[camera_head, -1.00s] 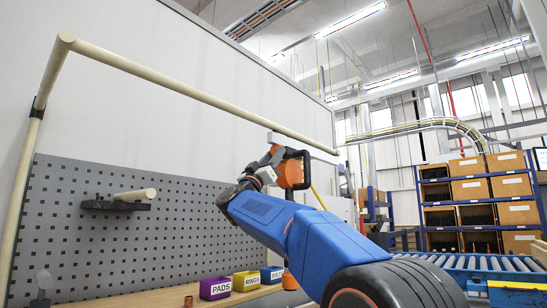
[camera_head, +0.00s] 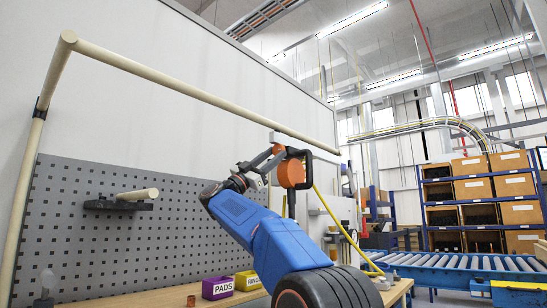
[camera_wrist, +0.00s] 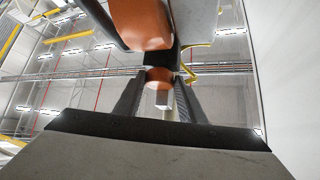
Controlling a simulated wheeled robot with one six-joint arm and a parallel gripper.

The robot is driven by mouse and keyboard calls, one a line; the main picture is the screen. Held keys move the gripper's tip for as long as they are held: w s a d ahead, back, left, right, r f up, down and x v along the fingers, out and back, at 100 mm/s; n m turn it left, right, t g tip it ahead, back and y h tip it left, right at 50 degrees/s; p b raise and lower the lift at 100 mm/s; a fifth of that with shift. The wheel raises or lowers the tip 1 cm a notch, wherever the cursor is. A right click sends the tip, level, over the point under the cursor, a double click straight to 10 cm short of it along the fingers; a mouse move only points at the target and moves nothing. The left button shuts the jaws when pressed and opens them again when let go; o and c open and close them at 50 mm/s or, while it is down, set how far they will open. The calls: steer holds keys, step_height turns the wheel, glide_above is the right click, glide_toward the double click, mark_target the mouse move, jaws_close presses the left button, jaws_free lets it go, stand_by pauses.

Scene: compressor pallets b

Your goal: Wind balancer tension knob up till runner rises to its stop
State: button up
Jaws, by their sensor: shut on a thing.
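The balancer (camera_head: 292,173) is an orange body in a dark frame, hanging below the cream overhead rail. My gripper (camera_head: 270,163) is at its left side. In the wrist view my gripper (camera_wrist: 160,84) has its two dark fingers on either side of a round orange-brown knob (camera_wrist: 157,75), which I take for the tension knob, and it is shut on it. A pale block shows just below the knob between the fingers. The balancer's larger orange body (camera_wrist: 140,22) fills the top of the wrist view. I cannot tell which part is the runner or how high it stands.
The cream rail (camera_head: 190,94) runs above the balancer. A yellow hose (camera_head: 335,222) hangs at its right. A grey pegboard (camera_head: 70,220) stands at left, with a purple PADS bin (camera_head: 217,289) and a yellow RINGS bin (camera_head: 246,281) on the bench. A roller conveyor (camera_head: 455,263) lies at right.

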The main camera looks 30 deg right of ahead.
steer(key=o, duration=1)
steer(key=shift+o, duration=0.2)
steer(key=v, duration=1.7)
steer(key=shift+a, duration=0.25)
steer(key=shift+f, duration=0.1)
